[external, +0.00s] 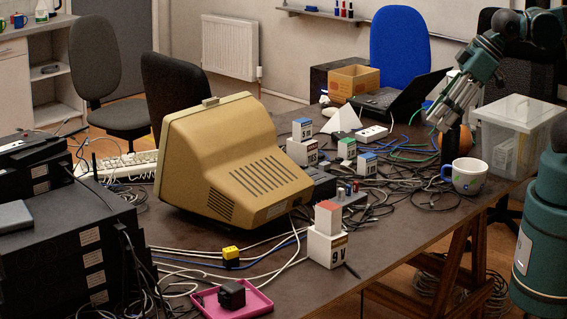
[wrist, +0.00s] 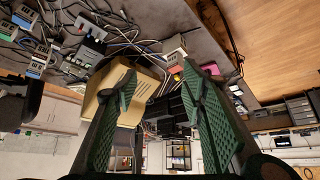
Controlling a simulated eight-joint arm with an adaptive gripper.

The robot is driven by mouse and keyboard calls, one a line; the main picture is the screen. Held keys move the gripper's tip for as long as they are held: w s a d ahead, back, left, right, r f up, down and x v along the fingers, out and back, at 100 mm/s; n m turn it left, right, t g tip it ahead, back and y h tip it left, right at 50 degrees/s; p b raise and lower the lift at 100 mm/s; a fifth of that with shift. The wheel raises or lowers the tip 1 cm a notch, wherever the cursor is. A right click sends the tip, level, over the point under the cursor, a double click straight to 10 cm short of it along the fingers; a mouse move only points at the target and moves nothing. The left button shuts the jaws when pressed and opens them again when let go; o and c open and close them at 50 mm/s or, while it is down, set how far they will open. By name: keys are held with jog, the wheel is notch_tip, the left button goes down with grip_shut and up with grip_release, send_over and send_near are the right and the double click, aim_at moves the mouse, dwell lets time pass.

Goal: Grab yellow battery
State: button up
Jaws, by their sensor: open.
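A small yellow-and-black block (external: 231,256), the only battery-like yellow thing I make out, sits on the dark table at the front centre in the external view. It lies among white and blue cables, behind the pink tray. My gripper (external: 441,118) is raised over the table's right side, far from the yellow block, near the white mug. In the wrist view its two green-padded fingers (wrist: 160,92) are spread apart with nothing held between them.
A large beige monitor (external: 222,160) fills the middle of the table. A white block with a red top (external: 327,240) stands right of the yellow block. The pink tray (external: 258,304) holds a black block. A white mug (external: 465,177) and clear bin (external: 515,137) stand at right. Cables clutter the table.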

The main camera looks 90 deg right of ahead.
jog(key=shift+c, duration=0.3)
jog(key=n+g+h, duration=0.4)
jog(key=n+g, duration=0.1)
jog(key=n, duration=1.9)
send_over(230, 249)
jog(key=s+a, duration=0.2)
notch_tip(230, 249, down, 25)
jog(key=shift+w+f, duration=0.35)
jog(key=shift+f, duration=0.25)
jog(key=shift+x, duration=1.3)
